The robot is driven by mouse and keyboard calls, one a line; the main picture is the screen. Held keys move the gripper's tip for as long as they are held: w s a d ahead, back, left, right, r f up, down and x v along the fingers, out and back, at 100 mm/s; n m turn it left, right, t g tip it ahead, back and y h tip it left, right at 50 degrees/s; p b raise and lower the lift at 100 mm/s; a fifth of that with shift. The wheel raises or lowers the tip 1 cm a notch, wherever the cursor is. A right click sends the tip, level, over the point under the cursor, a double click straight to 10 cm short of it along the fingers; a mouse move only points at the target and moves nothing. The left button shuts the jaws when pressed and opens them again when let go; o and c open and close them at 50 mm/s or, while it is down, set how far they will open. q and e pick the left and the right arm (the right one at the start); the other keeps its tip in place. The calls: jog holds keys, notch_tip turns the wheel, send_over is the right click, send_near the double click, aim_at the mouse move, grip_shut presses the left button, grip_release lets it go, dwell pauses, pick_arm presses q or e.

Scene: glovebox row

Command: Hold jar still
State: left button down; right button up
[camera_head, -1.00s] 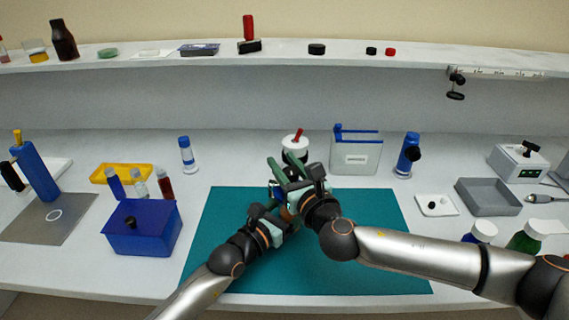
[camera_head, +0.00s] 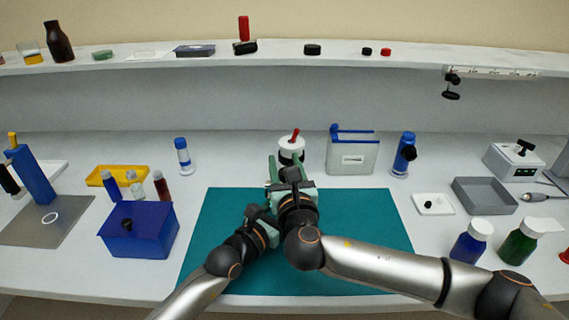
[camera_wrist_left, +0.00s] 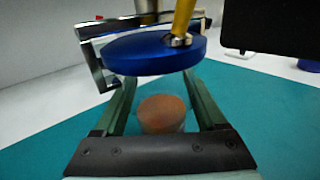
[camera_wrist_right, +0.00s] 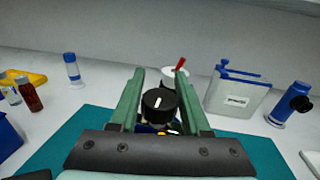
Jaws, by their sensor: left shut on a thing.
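The jar (camera_wrist_left: 162,115) shows in the left wrist view, with clear walls and orange-brown contents under a blue disc-shaped lid (camera_wrist_left: 150,54). A gold stem rises from the lid. My left gripper (camera_wrist_left: 160,92) has its green fingers on either side of the jar and is shut on it; it also shows low in the head view (camera_head: 255,222). My right gripper (camera_head: 286,170) hides the jar in the head view. In the right wrist view my right gripper (camera_wrist_right: 160,74) is open, with a black knob (camera_wrist_right: 159,103) with a white mark between its fingers, seemingly untouched.
The teal mat (camera_head: 365,225) lies under both arms. A white pot with a red stick (camera_head: 291,150) and a blue-edged clear container (camera_head: 353,155) stand behind. A blue box (camera_head: 140,233) is at left. Blue (camera_head: 471,240) and green (camera_head: 529,241) bottles stand at right.

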jog(key=o, duration=0.3)
jog(key=shift+o, duration=0.2)
jog(key=shift+s, duration=0.15)
jog(key=s+d, duration=0.2)
jog(key=s, duration=0.9)
jog(key=shift+s, duration=0.3)
pick_arm(q)
grip_release()
